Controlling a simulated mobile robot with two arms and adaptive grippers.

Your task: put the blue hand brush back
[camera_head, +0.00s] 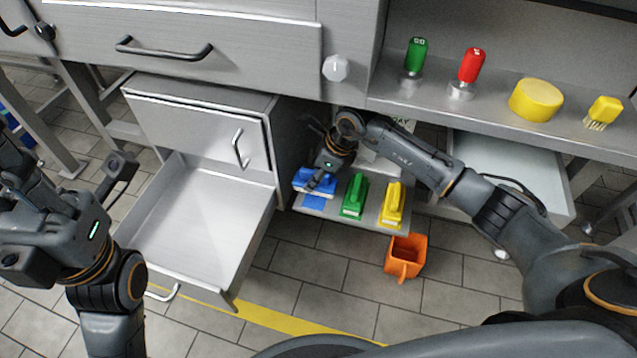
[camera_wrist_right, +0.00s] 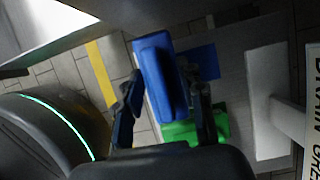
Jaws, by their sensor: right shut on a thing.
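The blue hand brush (camera_head: 305,178) is in my right gripper (camera_head: 321,180), over the left end of a grey shelf (camera_head: 335,211). In the right wrist view the brush (camera_wrist_right: 160,80) lies between the two fingers of the gripper (camera_wrist_right: 168,100). A flat blue patch (camera_head: 314,202) shows on the shelf just below the brush, and in the wrist view the patch (camera_wrist_right: 204,62) lies beside it. I cannot tell whether the brush touches the shelf. My left gripper (camera_head: 115,175) is at the left, away from the shelf; its fingers do not show clearly.
A green brush (camera_head: 354,197) and a yellow brush (camera_head: 393,205) stand right of the patch. An orange jug (camera_head: 406,258) is on the floor in front. An open, empty drawer (camera_head: 205,215) juts out at the left. Several tools line the ledge above, including a yellow disc (camera_head: 537,99).

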